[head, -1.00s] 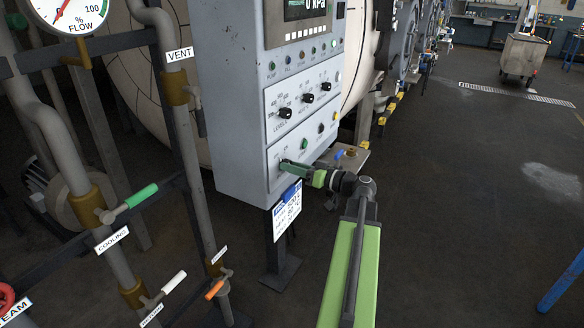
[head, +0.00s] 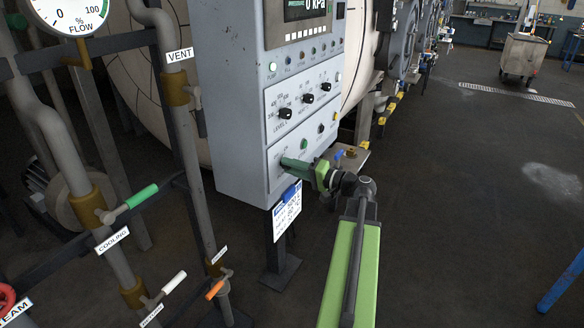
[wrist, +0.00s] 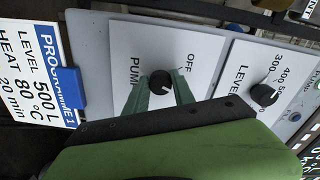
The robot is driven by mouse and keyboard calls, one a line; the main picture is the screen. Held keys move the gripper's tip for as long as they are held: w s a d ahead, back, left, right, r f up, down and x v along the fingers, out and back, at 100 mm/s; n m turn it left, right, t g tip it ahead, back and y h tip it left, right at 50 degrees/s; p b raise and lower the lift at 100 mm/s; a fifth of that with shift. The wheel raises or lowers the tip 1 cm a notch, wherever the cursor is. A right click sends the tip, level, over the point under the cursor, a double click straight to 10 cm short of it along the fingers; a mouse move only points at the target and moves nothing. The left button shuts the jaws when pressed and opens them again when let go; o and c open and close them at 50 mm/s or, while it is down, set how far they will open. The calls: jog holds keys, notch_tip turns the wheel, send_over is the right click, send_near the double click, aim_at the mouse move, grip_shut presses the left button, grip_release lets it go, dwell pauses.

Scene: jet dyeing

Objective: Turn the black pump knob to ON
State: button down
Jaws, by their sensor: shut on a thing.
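The black pump knob (wrist: 161,83) sits on a white plate marked PUMP and OFF in the wrist view. My gripper (wrist: 158,92) has its two green fingers on either side of the knob and is shut on it. Any ON label is hidden. In the head view my gripper (head: 288,164) reaches the lower left of the grey control panel (head: 228,100) and covers the knob. The pump lamp (head: 272,67) at the panel's left looks brightly lit.
The level knob (wrist: 265,95) is close beside my gripper in the wrist view. A blue clip (wrist: 68,88) holds a programme card (wrist: 52,52). Pipes with a green-handled valve (head: 141,196) stand at the left. The floor at the right is mostly clear.

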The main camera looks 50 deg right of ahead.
jog(key=shift+m, duration=1.6)
jog(key=c, duration=1.1)
grip_release()
jog(key=shift+o, duration=0.2)
jog(key=v, duration=1.7)
jog(key=shift+s, duration=0.2)
